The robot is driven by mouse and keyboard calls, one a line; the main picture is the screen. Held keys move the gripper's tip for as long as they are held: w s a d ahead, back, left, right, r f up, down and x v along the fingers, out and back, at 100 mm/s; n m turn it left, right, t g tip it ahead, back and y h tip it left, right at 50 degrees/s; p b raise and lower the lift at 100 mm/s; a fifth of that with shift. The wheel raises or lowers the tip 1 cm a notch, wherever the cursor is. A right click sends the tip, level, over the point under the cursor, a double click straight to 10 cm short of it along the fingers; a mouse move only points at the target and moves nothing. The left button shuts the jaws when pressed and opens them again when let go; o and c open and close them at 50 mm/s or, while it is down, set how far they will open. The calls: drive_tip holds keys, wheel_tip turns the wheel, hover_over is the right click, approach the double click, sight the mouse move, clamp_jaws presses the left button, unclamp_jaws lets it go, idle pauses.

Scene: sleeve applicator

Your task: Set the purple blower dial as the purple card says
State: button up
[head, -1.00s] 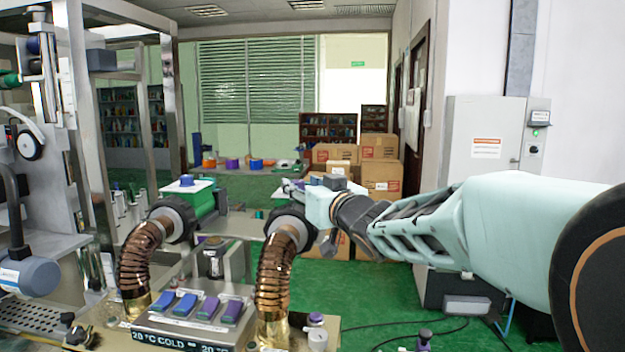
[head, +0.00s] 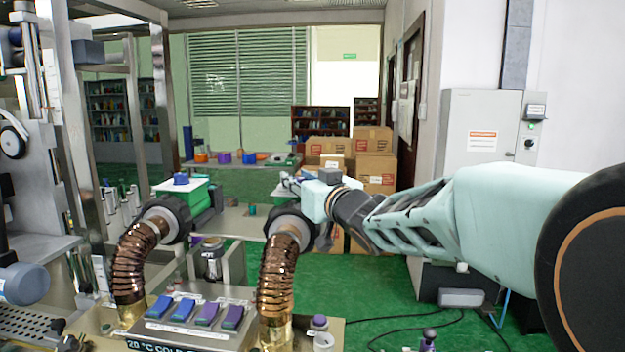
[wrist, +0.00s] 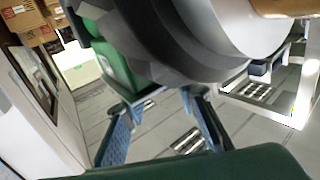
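My gripper (head: 292,182) is beside and above the right hose nozzle (head: 292,222) in the head view. In the wrist view my gripper (wrist: 160,100) has its two blue-grey fingers spread apart with nothing between them. A large dark round nozzle (wrist: 205,50) and a green housing (wrist: 112,62) are close beyond the fingers. I cannot make out the purple blower dial or the purple card in either view; my gripper and the nozzle cover much of the right blower. The left blower (head: 185,192) is green with a white top and a blue dial (head: 181,179).
A panel (head: 195,325) with two blue switches and two purple switches (head: 207,313) stands in front, between two copper hoses. Cardboard boxes (head: 375,165) are stacked behind. A grey cabinet (head: 485,130) stands at the right. Green floor (head: 350,290) is open there, with cables.

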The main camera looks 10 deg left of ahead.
clamp_jaws()
drive_tip(key=shift+r, duration=0.1)
drive_tip(key=y+p, duration=0.1)
drive_tip(key=p, duration=0.2)
drive_tip(key=shift+r+n+g, duration=0.15)
drive_tip(key=shift+n+g, duration=0.25)
drive_tip(key=g+y+p, duration=0.1)
drive_tip(key=p, duration=0.1)
drive_tip(key=shift+w+d+r+n+p, duration=0.1)
drive_tip(key=shift+n+p, duration=0.25)
drive_tip(key=shift+n, duration=0.05)
drive_tip(key=n+g+y+p, duration=0.3)
drive_tip(key=n+g+p, duration=0.1)
drive_tip(key=p, duration=0.3)
drive_tip(key=shift+g+p, duration=0.35)
drive_tip(key=shift+g, duration=0.15)
drive_tip(key=n+g+p, duration=0.1)
drive_tip(key=g, duration=0.1)
drive_tip(key=n+g+y+p, duration=0.1)
drive_tip(key=g, duration=0.1)
drive_tip(key=n+g+y+p, duration=0.1)
drive_tip(key=shift+f+n+g, duration=0.3)
drive_tip(key=shift+n+g, duration=0.1)
drive_tip(key=shift+n+g+p, duration=0.35)
drive_tip(key=shift+n+g, duration=0.95)
drive_tip(key=shift+g, duration=0.8)
drive_tip(key=shift+n+g+h, duration=0.4)
drive_tip(key=shift+n+g, duration=0.5)
drive_tip(key=shift+g, duration=0.4)
